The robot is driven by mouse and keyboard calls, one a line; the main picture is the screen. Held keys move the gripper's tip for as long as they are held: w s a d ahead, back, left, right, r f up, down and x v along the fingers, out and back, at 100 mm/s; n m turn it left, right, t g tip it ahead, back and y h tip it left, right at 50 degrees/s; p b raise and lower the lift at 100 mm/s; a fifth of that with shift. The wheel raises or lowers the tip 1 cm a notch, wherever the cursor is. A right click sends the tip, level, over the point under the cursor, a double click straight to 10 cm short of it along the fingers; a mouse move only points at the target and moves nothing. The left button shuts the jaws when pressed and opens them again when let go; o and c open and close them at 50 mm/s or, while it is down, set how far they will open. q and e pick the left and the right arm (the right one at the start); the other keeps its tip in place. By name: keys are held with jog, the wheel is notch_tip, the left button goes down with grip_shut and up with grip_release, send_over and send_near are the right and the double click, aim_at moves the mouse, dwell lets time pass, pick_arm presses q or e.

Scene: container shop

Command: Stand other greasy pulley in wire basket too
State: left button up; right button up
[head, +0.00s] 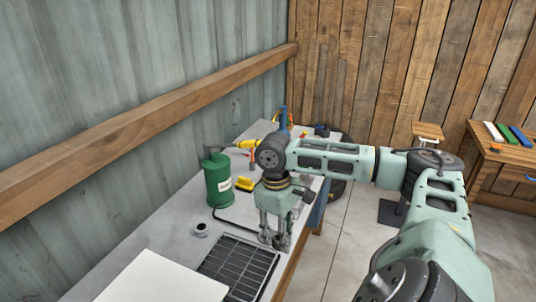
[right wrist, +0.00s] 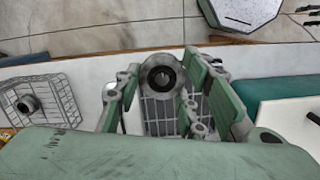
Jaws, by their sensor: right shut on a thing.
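My right gripper (head: 275,238) is low over the near part of the workbench. In the right wrist view its fingers (right wrist: 160,90) are shut on a grey pulley (right wrist: 160,72) with a dark centre hole. The wire basket (right wrist: 66,98) stands to the left in that view, apart from the gripper, with another pulley (right wrist: 28,103) in it. In the head view the basket is mostly hidden by my right arm. A dark grille tray (head: 237,264) lies beside and below the gripper; its grid also shows under the held pulley. My left gripper is out of view.
A green canister (head: 218,183) stands behind the gripper to the left. A yellow block (head: 244,184) lies beyond it. A small round grey item (head: 201,229) is left of the grille. A white panel (head: 160,280) covers the near bench. The bench's right edge is close to the gripper.

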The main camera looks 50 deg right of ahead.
jog(key=shift+s+d+r, duration=0.35)
jog(key=shift+s, duration=0.1)
jog(key=w+a+r+b, duration=0.1)
jog(key=w+a+r, duration=0.1)
jog(key=a, duration=1.2)
jog(key=w+a+r+m+b, duration=0.1)
jog(key=a+r, duration=0.3)
jog(key=a, duration=0.9)
jog(key=shift+w+a+r, duration=0.2)
jog(key=shift+w+a, duration=0.15)
jog(key=shift+w, duration=0.35)
jog(key=shift+d, duration=0.1)
